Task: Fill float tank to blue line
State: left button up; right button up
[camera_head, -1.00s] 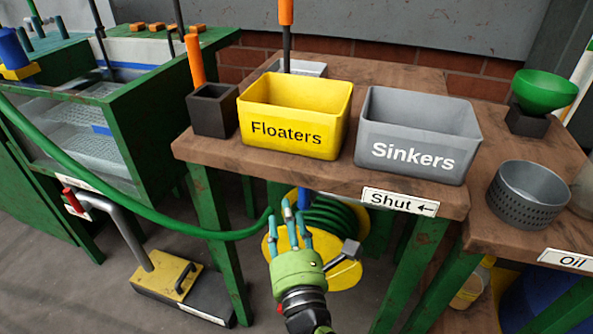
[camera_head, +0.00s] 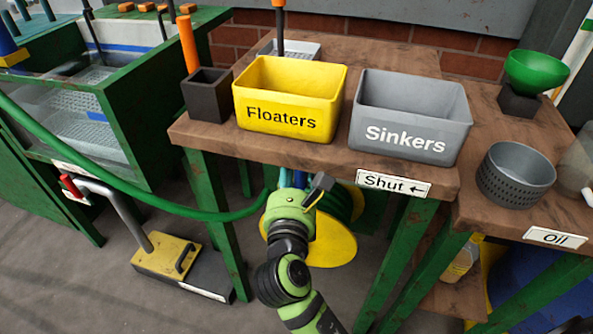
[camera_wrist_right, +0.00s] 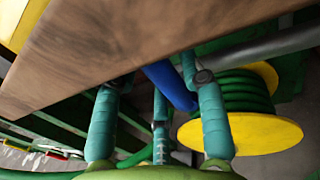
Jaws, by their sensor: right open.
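The float tank (camera_head: 85,125) is a green-framed, clear-sided tank at the left in the head view. A blue line (camera_head: 120,55) crosses its pale back wall; I cannot make out a water level. A green hose (camera_head: 150,200) runs from the left to a yellow reel (camera_head: 335,245) under the table. My right gripper (camera_head: 290,203) reaches under the table's front edge beside the reel, its fingertips mostly hidden. In the right wrist view, its teal fingers (camera_wrist_right: 157,95) are spread and empty. A blue bar (camera_wrist_right: 170,86) shows just beyond and between them. My left gripper is not in view.
The wooden table edge (camera_wrist_right: 90,50) hangs close above my fingers. A yellow Floaters bin (camera_head: 290,100) and grey Sinkers bin (camera_head: 410,115) stand on top. A "Shut" label with a left arrow (camera_head: 393,184) is on the edge. A yellow-topped pedal block (camera_head: 167,258) stands on the floor.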

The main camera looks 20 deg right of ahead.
grip_shut()
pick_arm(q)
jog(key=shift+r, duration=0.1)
pick_arm(e)
jog(key=shift+r, duration=0.1)
jog(key=shift+s+d+m+p, duration=0.2)
jog(key=shift+d+m+p, duration=0.15)
jog(key=shift+m+p, duration=0.6)
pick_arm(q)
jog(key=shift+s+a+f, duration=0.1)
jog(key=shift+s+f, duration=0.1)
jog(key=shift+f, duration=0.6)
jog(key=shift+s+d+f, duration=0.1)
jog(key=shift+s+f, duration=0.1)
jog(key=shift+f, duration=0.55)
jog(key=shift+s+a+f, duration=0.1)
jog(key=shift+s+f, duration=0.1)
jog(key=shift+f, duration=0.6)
pick_arm(e)
jog(key=shift+s+d+m+t, duration=0.15)
jog(key=shift+d+m+t, duration=0.2)
jog(key=shift+m, duration=0.5)
jog(key=shift+a, duration=0.1)
grip_release()
jog(key=v, duration=1.2)
jog(key=shift+a, duration=0.15)
